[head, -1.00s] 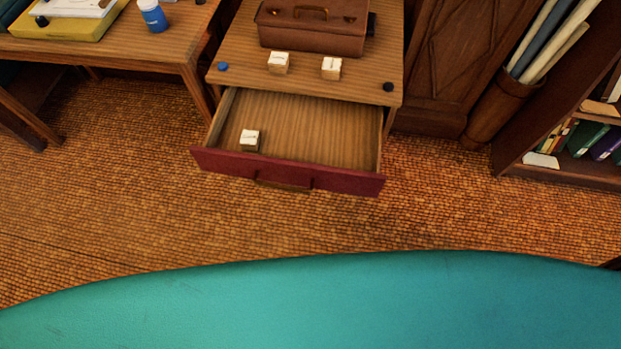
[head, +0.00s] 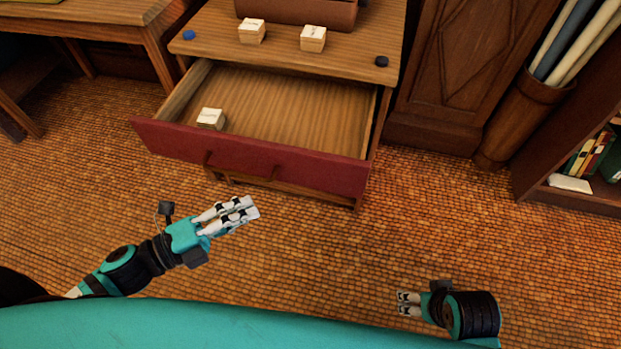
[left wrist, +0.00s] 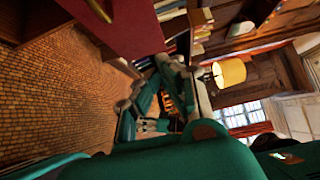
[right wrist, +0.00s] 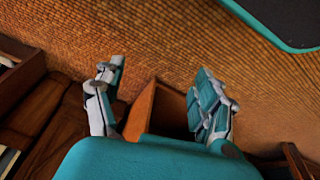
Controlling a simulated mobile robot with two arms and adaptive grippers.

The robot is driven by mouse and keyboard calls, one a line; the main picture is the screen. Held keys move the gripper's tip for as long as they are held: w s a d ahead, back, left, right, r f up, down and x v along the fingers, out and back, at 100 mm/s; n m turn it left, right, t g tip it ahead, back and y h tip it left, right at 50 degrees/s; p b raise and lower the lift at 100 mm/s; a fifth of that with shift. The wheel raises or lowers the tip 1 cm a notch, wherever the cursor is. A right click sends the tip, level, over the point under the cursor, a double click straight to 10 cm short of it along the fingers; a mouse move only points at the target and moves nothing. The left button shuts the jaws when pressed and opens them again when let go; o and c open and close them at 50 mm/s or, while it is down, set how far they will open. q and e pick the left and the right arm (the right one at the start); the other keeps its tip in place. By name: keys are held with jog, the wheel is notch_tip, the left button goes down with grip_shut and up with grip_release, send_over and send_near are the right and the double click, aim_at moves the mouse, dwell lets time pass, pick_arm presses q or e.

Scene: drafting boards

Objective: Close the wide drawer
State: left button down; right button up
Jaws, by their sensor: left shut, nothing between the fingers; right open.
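The wide drawer (head: 290,166) with a dark red front and a brown bar handle is pulled well out of the wooden cabinet. A small white-topped block (head: 210,118) lies inside at its left. My left gripper (head: 250,208) is shut and empty, in front of and below the drawer front, apart from it. The red front also shows at the top of the left wrist view (left wrist: 125,22). My right gripper (head: 402,303) is open and empty, low over the floor to the right of the drawer. Its spread fingers show in the right wrist view (right wrist: 160,85).
Two similar blocks (head: 252,31) (head: 313,38), a brown case (head: 300,10) and two round knobs sit on the cabinet top. A desk stands left, a bin of rolls (head: 525,110) and a bookshelf right. The floor in front is clear.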

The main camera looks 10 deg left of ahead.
pick_arm(q)
send_near(318, 160)
jog(key=w+d, duration=0.2)
jog(key=d, duration=0.2)
jog(key=shift+w+a, duration=0.1)
jog(key=shift+w, duration=0.45)
pick_arm(e)
jog(key=shift+r, duration=0.85)
